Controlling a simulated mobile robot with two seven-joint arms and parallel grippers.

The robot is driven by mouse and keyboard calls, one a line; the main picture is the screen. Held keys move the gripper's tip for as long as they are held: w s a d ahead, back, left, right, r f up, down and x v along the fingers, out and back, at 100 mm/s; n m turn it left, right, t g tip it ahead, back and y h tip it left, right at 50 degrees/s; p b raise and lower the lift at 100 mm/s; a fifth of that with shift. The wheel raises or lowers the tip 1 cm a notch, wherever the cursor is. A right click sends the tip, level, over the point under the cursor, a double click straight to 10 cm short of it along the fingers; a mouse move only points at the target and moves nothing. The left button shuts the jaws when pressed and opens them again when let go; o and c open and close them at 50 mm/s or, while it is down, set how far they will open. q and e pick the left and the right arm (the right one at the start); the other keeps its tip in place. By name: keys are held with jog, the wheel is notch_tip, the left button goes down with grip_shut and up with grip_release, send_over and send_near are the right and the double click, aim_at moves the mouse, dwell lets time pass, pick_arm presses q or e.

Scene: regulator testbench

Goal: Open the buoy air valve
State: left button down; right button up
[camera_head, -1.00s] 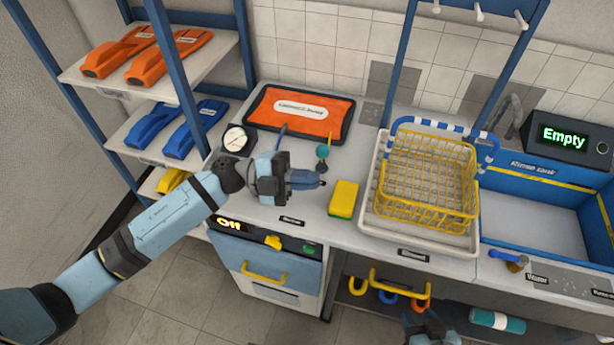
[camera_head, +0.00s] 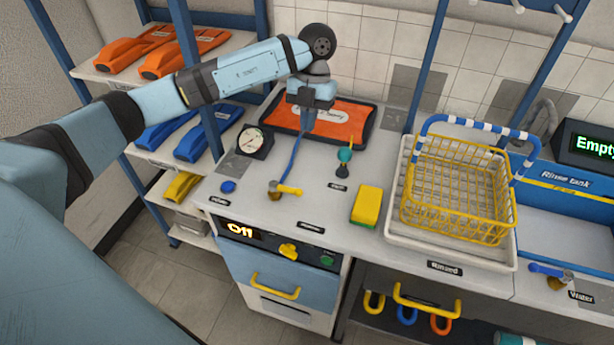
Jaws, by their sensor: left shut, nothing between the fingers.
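A small valve (camera_head: 274,194) with a brass body and a yellow lever (camera_head: 290,190) stands on the counter, its lever pointing right. A thin blue hose (camera_head: 293,165) runs from the valve up towards the orange pad (camera_head: 350,122), which lies in a black-rimmed tray at the back and bears a white label. My left gripper (camera_head: 308,127) points down, shut and empty, in front of part of the pad, behind and above the valve. I cannot tell whether it touches the hose. My right gripper is not in view.
A round gauge (camera_head: 252,141) and a blue knob (camera_head: 228,186) are left of the valve. A green-topped fitting (camera_head: 344,158) and a yellow-green sponge (camera_head: 366,205) are right. A yellow wire basket (camera_head: 455,200) sits in a white tray.

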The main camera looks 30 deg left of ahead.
aim_at(287, 190)
pick_arm(q)
jog(key=x, duration=1)
jog(key=s, duration=0.2)
jog(key=s+p, duration=0.1)
jog(key=shift+d+f, duration=0.35)
jog(key=shift+d, duration=0.05)
jog(key=shift+s+d+f, duration=0.1)
jog(key=shift+s, duration=0.3)
